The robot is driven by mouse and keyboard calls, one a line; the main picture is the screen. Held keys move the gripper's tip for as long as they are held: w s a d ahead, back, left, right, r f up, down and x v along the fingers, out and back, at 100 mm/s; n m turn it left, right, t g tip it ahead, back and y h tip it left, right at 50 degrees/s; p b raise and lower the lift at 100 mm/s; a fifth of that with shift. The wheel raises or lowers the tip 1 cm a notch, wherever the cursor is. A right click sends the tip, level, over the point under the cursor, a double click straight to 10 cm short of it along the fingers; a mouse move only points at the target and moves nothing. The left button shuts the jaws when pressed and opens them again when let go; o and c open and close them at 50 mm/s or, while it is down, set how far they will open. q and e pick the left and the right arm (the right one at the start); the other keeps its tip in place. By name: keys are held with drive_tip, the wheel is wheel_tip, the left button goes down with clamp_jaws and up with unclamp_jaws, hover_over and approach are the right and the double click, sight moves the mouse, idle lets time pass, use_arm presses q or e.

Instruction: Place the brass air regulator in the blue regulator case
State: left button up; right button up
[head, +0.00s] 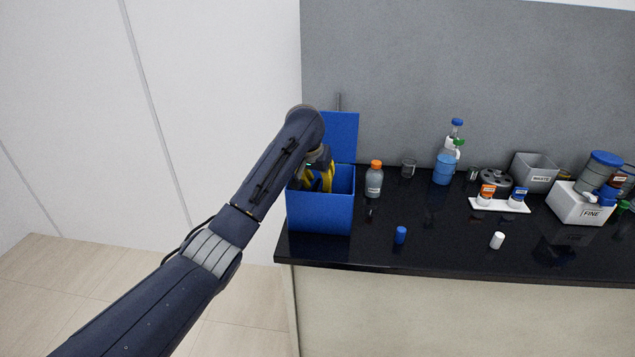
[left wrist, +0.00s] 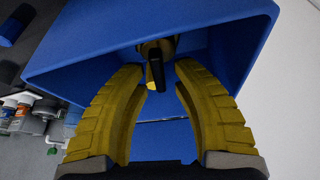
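The blue regulator case (head: 320,212) stands at the left end of the black counter, its lid (head: 343,137) raised at the back. My left gripper (head: 318,182) reaches down into the case mouth, and the case's front wall hides its fingertips in the head view. In the left wrist view its yellow fingers (left wrist: 160,68) are spread apart with nothing gripped between them. The brass air regulator (left wrist: 156,62), dark and brassy, is inside the case just past the fingertips. I cannot tell whether a fingertip touches it. My right gripper is not in view.
An orange-capped bottle (head: 373,181) stands close to the right of the case. A blue cap (head: 400,235) and a white cap (head: 497,240) are near the front edge. Bottles, a white tray (head: 499,206) and bins (head: 534,173) fill the right. The front middle is mostly clear.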

use_arm(q)
drive_tip(key=v, duration=1.2)
drive_tip(key=shift+r, duration=0.15)
idle(1.2)
